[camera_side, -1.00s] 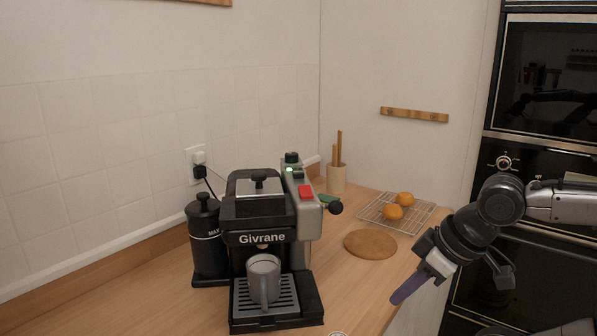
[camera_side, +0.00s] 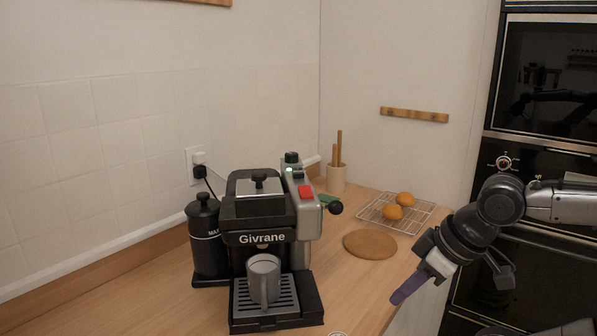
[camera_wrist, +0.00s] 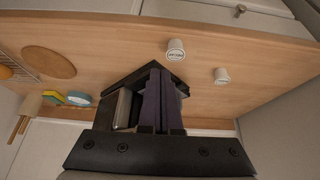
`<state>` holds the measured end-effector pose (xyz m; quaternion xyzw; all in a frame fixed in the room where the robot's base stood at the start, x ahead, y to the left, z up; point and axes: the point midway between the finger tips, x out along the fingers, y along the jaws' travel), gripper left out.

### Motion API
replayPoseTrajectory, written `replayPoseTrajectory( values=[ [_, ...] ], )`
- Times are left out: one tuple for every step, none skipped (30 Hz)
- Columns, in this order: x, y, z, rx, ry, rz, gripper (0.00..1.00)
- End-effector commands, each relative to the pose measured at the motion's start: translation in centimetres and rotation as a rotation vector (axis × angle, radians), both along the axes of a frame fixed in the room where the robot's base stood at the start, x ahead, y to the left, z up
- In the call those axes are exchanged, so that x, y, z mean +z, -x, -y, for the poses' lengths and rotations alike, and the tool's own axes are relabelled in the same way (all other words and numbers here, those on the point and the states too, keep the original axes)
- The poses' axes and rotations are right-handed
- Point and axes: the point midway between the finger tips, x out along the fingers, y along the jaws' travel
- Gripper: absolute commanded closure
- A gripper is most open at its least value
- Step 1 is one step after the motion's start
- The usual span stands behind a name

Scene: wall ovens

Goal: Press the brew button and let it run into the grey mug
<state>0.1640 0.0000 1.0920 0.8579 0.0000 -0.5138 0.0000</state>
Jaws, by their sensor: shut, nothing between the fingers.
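The black and grey coffee machine (camera_side: 262,212), marked Givrane, stands on the counter in the side view. Its right side panel carries a red button (camera_side: 305,192) and a small lit green light (camera_side: 290,169). I cannot tell from a label which control is the brew button. The grey mug (camera_side: 265,280) stands upright on the slotted drip tray (camera_side: 288,296), under the machine's front. Its inside cannot be made out. My gripper (camera_side: 397,298) is shut and empty, right of the machine and apart from it. Its purple fingers (camera_wrist: 155,72) are together in the wrist view, covering part of the machine.
A black canister (camera_side: 206,245) stands left of the machine. A round board (camera_side: 369,244), a wire rack (camera_side: 420,217) with two orange round items and a utensil holder (camera_side: 336,178) are to its right.

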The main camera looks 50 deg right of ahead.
Motion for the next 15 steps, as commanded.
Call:
replayPoseTrajectory(
  values=[
    [0.0, 0.0, 0.0, 0.000, 0.000, 0.000, 1.00],
    [0.0, 0.0, 0.0, 0.000, 0.000, 0.000, 1.00],
    [0.0, 0.0, 0.0, 0.000, 0.000, 0.000, 1.00],
    [0.0, 0.0, 0.0, 0.000, 0.000, 0.000, 1.00],
    [0.0, 0.0, 0.0, 0.000, 0.000, 0.000, 1.00],
    [0.0, 0.0, 0.0, 0.000, 0.000, 0.000, 1.00],
    [0.0, 0.0, 0.0, 0.000, 0.000, 0.000, 1.00],
    [0.0, 0.0, 0.0, -0.002, -0.001, 0.000, 1.00],
    [0.0, 0.0, 0.0, -0.007, -0.004, -0.002, 1.00],
    [-0.1, 0.1, -0.1, -0.015, -0.012, -0.007, 1.00],
    [0.4, 0.0, -0.2, -0.023, -0.024, -0.001, 1.00],
    [1.0, -0.3, -0.4, -0.030, -0.037, 0.010, 1.00],
    [1.6, -0.5, -0.5, -0.037, -0.047, 0.021, 1.00],
    [2.3, -0.9, -0.7, -0.044, -0.058, 0.034, 1.00],
    [3.5, -1.5, -0.9, -0.052, -0.077, 0.050, 1.00]
  ],
)
